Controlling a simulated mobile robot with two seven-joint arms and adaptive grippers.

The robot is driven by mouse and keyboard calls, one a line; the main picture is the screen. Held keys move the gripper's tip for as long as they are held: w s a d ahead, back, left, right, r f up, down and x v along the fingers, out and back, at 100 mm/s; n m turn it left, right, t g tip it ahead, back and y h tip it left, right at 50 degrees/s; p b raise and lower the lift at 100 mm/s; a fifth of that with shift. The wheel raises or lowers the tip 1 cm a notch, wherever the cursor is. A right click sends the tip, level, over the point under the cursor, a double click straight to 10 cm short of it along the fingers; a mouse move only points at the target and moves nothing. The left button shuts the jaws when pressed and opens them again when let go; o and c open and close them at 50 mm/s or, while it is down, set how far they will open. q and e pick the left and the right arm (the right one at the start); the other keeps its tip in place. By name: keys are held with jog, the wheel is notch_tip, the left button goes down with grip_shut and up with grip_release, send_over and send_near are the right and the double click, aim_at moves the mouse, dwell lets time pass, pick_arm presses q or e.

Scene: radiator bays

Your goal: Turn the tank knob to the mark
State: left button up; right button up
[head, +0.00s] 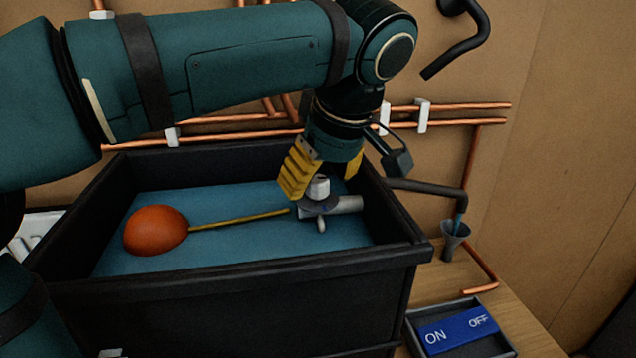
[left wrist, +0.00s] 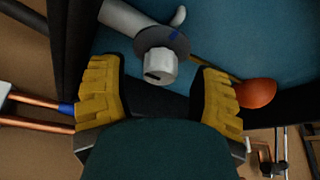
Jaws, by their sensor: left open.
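The tank (head: 225,290) is a black open box with blue water in it. The tank knob (head: 319,187) is a pale cap on a grey valve (head: 345,204) at the tank's right side. In the left wrist view the knob (left wrist: 158,66) has a dark slot, and a dark disc with a blue mark (left wrist: 174,36) sits behind it. My left gripper (head: 322,182) has yellow fingers and points down over the knob. It is open, and in the left wrist view the knob lies between and beyond the fingers (left wrist: 162,85), apart from both. My right gripper is not in view.
An orange float (head: 156,230) on a yellow rod (head: 240,220) lies in the water, joined toward the valve. Copper pipes (head: 450,123) run along the wall behind. A dark spout (head: 425,188) ends above a small funnel (head: 455,240). A blue ON/OFF block (head: 457,333) sits in a tray at the lower right.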

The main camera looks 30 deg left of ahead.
pick_arm(q)
jog(key=shift+a+f, duration=0.15)
jog(key=shift+f, duration=0.15)
grip_shut()
